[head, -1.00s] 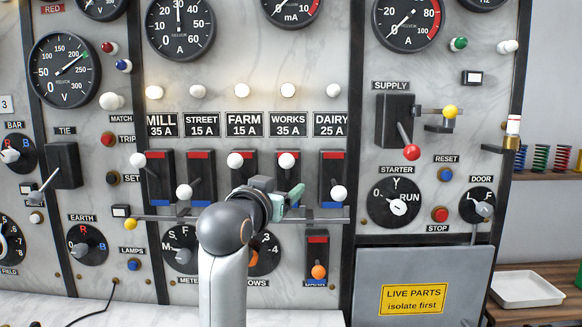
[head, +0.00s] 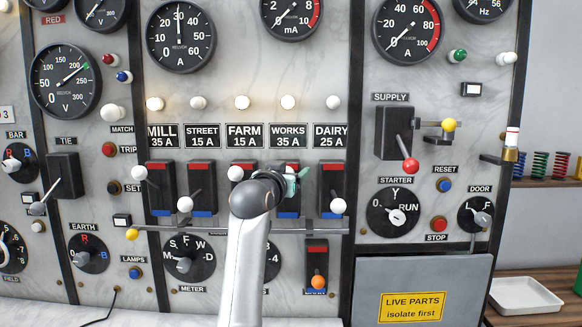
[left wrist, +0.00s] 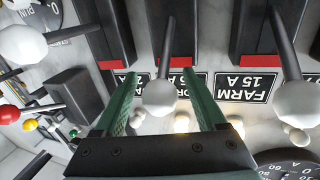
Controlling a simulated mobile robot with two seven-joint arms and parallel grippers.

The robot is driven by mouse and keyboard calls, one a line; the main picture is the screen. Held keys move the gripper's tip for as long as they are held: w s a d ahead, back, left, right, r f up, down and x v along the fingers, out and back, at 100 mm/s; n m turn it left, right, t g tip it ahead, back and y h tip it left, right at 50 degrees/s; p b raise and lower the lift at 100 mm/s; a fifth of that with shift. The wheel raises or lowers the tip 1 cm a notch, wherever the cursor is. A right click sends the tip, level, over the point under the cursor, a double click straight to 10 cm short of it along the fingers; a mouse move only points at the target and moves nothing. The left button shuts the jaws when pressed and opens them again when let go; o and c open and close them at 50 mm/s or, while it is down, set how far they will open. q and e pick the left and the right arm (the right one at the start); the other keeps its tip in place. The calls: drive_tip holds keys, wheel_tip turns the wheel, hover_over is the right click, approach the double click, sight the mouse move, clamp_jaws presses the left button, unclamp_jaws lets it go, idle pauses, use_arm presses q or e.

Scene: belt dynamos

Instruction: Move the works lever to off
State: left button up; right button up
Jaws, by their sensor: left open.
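The works lever's white knob shows in the left wrist view (left wrist: 160,97), between the two green fingers of my left gripper (left wrist: 162,82). That view is upside down, and the lever points up towards its red mark and label. In the head view the works switch (head: 290,167) is under the WORKS 35 A label (head: 289,136), its knob hidden behind my left gripper (head: 298,182). The gripper is open, with a finger on each side of the knob; I cannot tell whether either touches it. My right gripper is out of view.
The farm lever (left wrist: 298,103) is up, close on one side; its knob shows in the head view (head: 236,173). The dairy knob (head: 338,205) is down on the other side. A metal rail (head: 335,228) runs below the switches. The supply lever's red knob (head: 410,166) is further right.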

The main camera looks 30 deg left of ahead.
use_arm(q)
drive_tip(key=shift+w+a, duration=0.15)
drive_tip(key=shift+w, duration=0.3)
clamp_jaws()
idle(0.4)
idle(0.8)
